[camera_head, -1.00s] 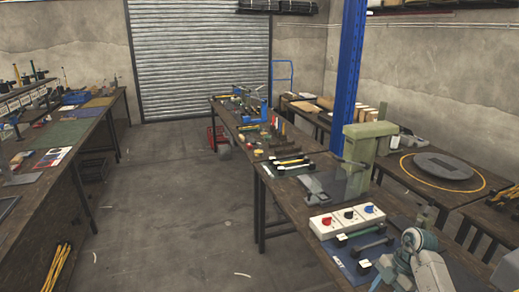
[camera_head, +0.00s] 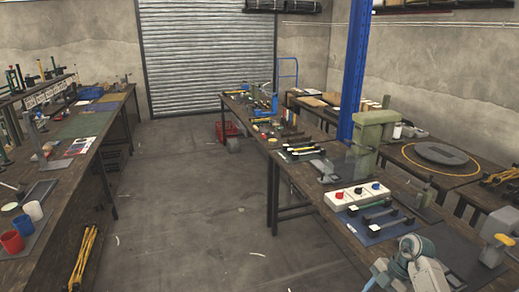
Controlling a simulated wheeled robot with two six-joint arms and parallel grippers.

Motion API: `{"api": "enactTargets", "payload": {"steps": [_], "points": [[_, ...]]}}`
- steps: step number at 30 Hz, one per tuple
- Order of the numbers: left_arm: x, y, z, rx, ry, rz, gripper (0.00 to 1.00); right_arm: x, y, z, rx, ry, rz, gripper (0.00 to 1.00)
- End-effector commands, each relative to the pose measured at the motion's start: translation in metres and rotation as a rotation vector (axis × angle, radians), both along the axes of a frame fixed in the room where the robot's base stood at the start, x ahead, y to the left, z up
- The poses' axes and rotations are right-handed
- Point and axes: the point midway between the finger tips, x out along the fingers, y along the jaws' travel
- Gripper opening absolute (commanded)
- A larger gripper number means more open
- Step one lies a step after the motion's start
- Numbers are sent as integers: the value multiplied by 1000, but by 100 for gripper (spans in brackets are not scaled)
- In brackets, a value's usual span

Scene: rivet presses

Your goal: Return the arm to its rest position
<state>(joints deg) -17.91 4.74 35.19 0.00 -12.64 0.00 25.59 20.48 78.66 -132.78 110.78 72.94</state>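Part of my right arm, a teal joint with pale grey links, shows at the bottom right over the right bench (camera_head: 300,208). Its gripper cannot be made out and seems to lie outside the picture. My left arm and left gripper are not in view. The arm part appears above the near end of the bench, in front of a blue mat (camera_head: 372,236) with dark-ended bars on it. I cannot tell whether it touches anything.
A white box with coloured knobs (camera_head: 357,195) and a green press (camera_head: 374,132) stand on the right bench. A blue post (camera_head: 355,70) rises behind. The left bench (camera_head: 65,210) holds red, blue and white cups. The floor (camera_head: 190,200) between the benches is open.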

Motion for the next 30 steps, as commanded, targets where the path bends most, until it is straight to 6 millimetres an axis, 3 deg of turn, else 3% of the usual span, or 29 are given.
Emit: {"api": "enactTargets", "payload": {"steps": [9, 17, 20, 24, 26, 30], "points": [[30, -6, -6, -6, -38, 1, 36, -2, 49, -52, 281, -117, 13, 42], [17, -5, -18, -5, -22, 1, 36, -5, 95, -110, 618, -295, -151, 42], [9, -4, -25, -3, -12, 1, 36, -8, 103, -147, 748, -392, -340, 42], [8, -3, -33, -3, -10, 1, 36, -22, 87, -213, 805, -493, -706, 42], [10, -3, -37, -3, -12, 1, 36, -37, 73, -250, 774, -512, -880, 42], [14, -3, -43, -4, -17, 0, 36, -89, 37, -335, 619, -489, -1229, 42]]}}
